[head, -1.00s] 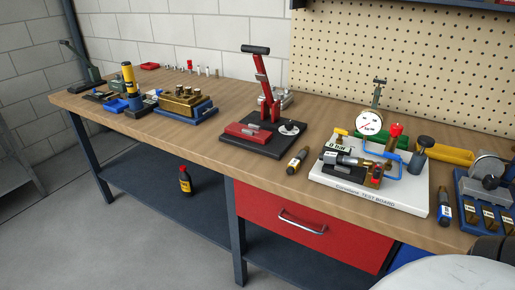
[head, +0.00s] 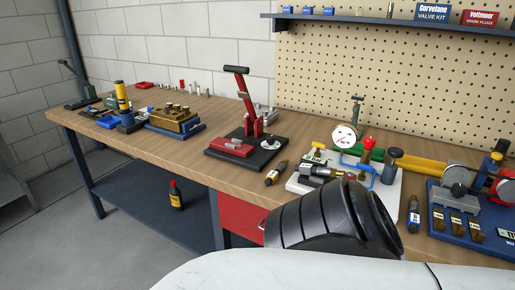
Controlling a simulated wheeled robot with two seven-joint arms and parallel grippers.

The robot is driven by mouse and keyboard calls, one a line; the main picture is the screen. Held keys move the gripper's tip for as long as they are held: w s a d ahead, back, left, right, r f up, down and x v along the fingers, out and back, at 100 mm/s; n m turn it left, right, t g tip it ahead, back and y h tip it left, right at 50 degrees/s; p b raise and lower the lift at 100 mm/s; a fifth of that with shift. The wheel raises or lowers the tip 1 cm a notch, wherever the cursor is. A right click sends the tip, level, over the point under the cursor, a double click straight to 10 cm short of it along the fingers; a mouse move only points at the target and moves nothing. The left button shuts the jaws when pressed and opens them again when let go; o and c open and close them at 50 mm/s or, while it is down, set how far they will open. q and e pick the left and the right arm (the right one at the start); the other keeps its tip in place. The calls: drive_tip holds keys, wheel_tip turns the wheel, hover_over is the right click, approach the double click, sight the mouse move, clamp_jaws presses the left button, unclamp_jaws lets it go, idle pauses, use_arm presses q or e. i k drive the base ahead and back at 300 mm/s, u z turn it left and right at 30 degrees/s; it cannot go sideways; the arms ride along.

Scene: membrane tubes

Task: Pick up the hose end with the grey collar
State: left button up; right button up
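I cannot make out a hose end with a grey collar for certain. The white test board (head: 299,184) stands on the bench at the centre right, with a round gauge (head: 344,136), a red knob (head: 369,143) and blue tubing (head: 362,166). A grey and black cylindrical part (head: 316,170) lies on the board; I cannot tell whether it is a hose end. A black ribbed joint and a white link, which look like my own arm, cover the board's front. Neither gripper is in view.
A red lever press (head: 252,115) stands left of the board, with a small dark bottle (head: 276,172) between. A blue tray (head: 437,225) with brass parts is at the right.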

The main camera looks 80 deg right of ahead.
sight(307, 169)
drive_tip(key=k, duration=0.85)
drive_tip(key=z, duration=0.45)
